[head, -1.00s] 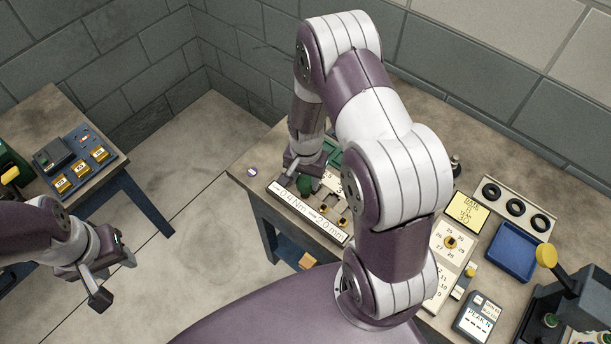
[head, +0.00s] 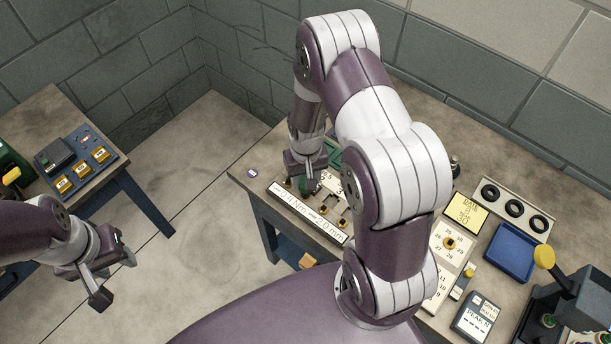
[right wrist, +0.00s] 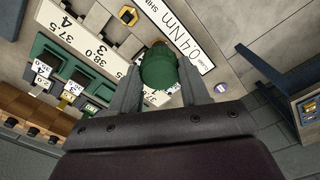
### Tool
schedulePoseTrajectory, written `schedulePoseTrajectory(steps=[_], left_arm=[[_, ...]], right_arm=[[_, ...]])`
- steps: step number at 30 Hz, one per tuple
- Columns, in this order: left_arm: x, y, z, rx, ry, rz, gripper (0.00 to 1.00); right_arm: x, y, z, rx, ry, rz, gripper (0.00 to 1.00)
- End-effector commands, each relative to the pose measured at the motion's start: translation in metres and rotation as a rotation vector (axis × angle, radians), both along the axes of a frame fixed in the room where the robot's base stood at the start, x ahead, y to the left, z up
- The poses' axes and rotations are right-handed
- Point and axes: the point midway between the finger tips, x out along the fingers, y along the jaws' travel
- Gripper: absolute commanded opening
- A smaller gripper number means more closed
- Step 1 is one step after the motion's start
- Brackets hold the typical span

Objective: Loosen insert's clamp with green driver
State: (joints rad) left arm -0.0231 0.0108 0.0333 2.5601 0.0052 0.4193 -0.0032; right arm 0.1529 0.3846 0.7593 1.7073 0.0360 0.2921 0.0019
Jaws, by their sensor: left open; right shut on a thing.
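The green driver (head: 308,186) is at the rack with the "0.4 Nm" and "2.0 mm" label strip (head: 322,220) on the right-hand bench. My right gripper (head: 304,178) is shut on it from above. In the right wrist view the round green handle (right wrist: 158,68) sits between the two fingers; its shaft and tip are hidden. A cream plate numbered 25 to 29 (head: 436,262) carries a brass round insert (head: 450,243); I cannot make out its clamp. My left gripper (head: 114,280) is open and empty over the floor at left.
A yellow date card (head: 467,211), a holder with black rings (head: 514,207), a blue tray (head: 512,252) and a grey meter (head: 476,316) stand on the right bench. A dark press (head: 575,298) is at far right. Another bench (head: 50,108) is at left, with open floor between.

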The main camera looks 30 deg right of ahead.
Motion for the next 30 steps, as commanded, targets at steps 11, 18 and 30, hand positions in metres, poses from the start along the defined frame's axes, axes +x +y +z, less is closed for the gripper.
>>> schedulePoseTrajectory(steps=[11,18,30], left_arm=[[0.000,0.000,0.026,0.000,0.000,0.000,0.43],[0.000,0.000,0.038,0.000,0.000,0.000,0.43],[0.000,0.000,0.027,0.000,0.000,0.000,0.43]], right_arm=[[0.000,0.000,0.030,0.000,0.000,-0.001,0.07],[0.000,0.000,0.043,0.000,-0.001,-0.002,0.07],[0.005,-0.005,0.033,-0.001,-0.007,-0.014,0.07]])
